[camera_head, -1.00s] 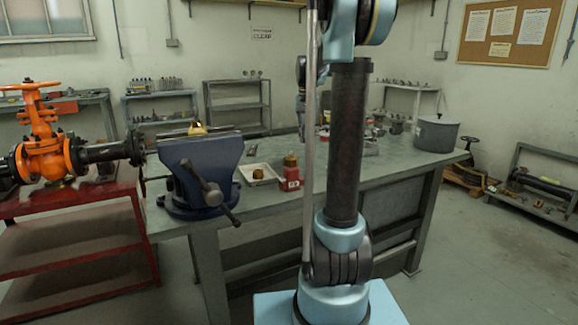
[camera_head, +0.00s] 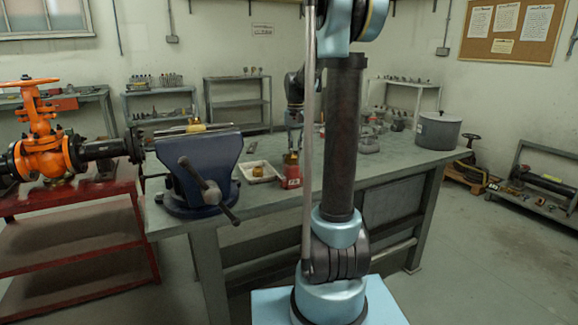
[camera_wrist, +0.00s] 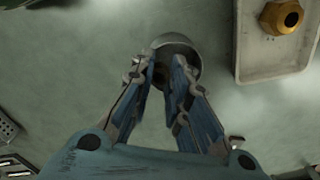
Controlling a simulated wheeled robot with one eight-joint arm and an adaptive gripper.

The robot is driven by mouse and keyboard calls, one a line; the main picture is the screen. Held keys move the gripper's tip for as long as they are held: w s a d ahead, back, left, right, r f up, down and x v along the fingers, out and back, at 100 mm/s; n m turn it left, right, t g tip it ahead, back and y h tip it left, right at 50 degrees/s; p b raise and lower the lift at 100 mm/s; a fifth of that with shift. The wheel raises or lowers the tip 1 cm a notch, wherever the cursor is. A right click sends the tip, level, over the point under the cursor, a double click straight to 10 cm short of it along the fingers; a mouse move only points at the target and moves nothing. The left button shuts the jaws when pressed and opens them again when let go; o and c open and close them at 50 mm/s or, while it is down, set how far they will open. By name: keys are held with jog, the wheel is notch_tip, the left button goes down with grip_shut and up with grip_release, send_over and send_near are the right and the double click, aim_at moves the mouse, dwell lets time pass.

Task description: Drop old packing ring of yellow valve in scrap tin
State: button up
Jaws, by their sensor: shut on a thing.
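My gripper (camera_wrist: 166,66) points down over the bench, its fingers close together on a small dark brown thing (camera_wrist: 158,80), which I take to be the old packing ring; its shape is mostly hidden. A round grey tin-like thing (camera_wrist: 183,47) with a pale rim shows just beyond and below the fingertips in the wrist view. I cannot tell how high above it the fingers are. A small yellow brass part (camera_head: 196,127) sits at the blue vise.
A white tray (camera_head: 246,171) with a brass nut (camera_head: 258,171) stands left of the red container. The blue vise (camera_head: 200,160) is at the bench's left end. An orange valve (camera_head: 42,150) stands on a red stand. A grey pot (camera_head: 437,132) is at the bench's right end.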

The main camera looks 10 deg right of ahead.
jog(key=shift+f, duration=0.1)
jog(key=o, duration=0.9)
notch_tip(320, 180, up, 12)
dwell(0.4)
jog(key=shift+f, duration=0.1)
